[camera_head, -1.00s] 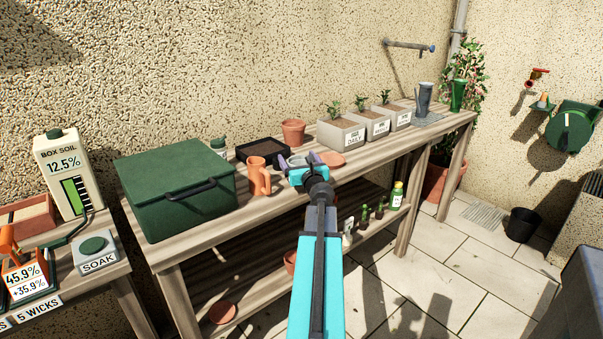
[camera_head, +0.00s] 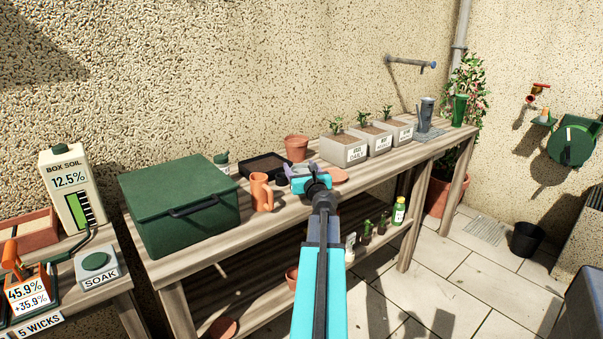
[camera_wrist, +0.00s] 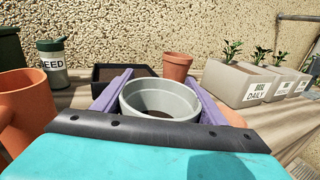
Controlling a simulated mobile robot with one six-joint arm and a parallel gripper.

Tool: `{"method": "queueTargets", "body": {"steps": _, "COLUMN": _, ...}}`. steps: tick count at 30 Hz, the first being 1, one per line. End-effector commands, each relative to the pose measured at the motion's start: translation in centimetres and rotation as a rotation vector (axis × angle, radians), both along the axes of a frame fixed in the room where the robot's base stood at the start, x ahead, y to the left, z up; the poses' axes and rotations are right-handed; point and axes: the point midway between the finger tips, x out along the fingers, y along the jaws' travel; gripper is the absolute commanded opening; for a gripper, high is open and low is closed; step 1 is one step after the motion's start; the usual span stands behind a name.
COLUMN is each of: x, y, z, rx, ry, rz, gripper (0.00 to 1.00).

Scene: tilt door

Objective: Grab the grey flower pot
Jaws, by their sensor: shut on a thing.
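The grey flower pot (camera_wrist: 160,98) is round and open at the top, with dark brown showing inside. In the wrist view it sits between the two purple fingers of my gripper (camera_wrist: 158,92), which is shut on it. The lower part of the pot is hidden behind my wrist. In the head view my gripper (camera_head: 300,172) is at the front part of the wooden bench (camera_head: 190,262), and the arm hides most of the pot there. I cannot tell whether the pot still touches the bench.
An orange jug (camera_head: 262,194) and a green box (camera_head: 165,200) stand to the left. A black tray (camera_head: 265,165) and a terracotta pot (camera_head: 296,149) are behind. White planters (camera_head: 345,150) stand to the right. A terracotta saucer (camera_head: 338,176) lies close by on the right.

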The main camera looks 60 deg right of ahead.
Motion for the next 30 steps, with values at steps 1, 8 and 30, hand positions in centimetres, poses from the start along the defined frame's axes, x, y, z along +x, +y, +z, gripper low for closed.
{"method": "queueTargets", "body": {"steps": 1, "x": 0.0, "y": 0.0, "z": 1.2, "rx": -0.002, "ry": -0.001, "rz": 0.000, "gripper": 0.41}}
{"method": "queueTargets", "body": {"steps": 8, "x": 0.0, "y": 0.0, "z": 4.8, "rx": -0.002, "ry": -0.001, "rz": 0.000, "gripper": 0.41}}
{"method": "queueTargets", "body": {"steps": 30, "x": 0.0, "y": 0.0, "z": 7.1, "rx": 0.000, "ry": 0.000, "rz": 0.001, "gripper": 0.41}}
